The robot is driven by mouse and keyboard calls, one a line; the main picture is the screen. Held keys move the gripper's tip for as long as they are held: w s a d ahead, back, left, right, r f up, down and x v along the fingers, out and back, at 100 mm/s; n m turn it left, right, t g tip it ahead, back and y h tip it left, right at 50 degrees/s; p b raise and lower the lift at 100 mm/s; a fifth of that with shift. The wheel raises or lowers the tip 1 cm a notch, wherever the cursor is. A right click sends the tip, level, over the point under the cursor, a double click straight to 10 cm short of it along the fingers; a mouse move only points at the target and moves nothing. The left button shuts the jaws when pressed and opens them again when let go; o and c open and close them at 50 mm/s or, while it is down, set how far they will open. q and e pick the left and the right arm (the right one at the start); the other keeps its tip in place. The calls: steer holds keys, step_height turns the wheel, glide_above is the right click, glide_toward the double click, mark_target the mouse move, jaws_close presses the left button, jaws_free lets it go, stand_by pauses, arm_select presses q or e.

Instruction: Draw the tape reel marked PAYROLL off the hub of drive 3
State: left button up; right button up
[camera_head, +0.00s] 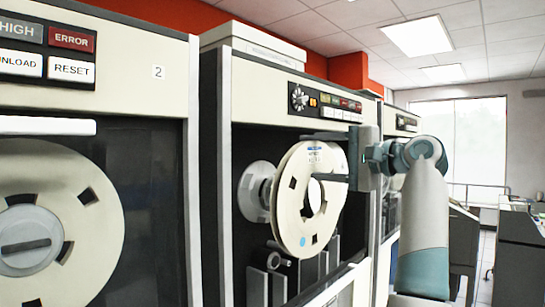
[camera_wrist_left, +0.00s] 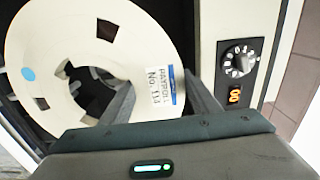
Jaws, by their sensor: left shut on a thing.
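The cream tape reel (camera_head: 293,222) stands upright, turned partly edge-on, in front of the middle drive (camera_head: 223,150). Its label (camera_wrist_left: 162,92) reads PAYROLL in the left wrist view. The drive's pale round hub (camera_head: 257,191) shows behind and left of the reel, which appears to stand out in front of it; the reel hides part of the hub. My left gripper (camera_head: 327,157) is shut on the reel's upper rim beside the label, one finger at the central opening and one outside the rim. In the left wrist view, the gripper (camera_wrist_left: 160,103) spans the labelled band. My right gripper is not in view.
A drive marked 2 (camera_head: 158,72) stands at the left with its own reel (camera_head: 85,235) mounted. The middle drive's control panel (camera_head: 330,104) is above the held reel. Another drive (camera_head: 402,121) stands beyond. Aisle floor (camera_head: 487,270) shows at the right.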

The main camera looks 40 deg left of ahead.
arm_select(q)
steer(key=d, duration=0.7)
steer(key=shift+s+p, duration=0.3)
stand_by(0.8)
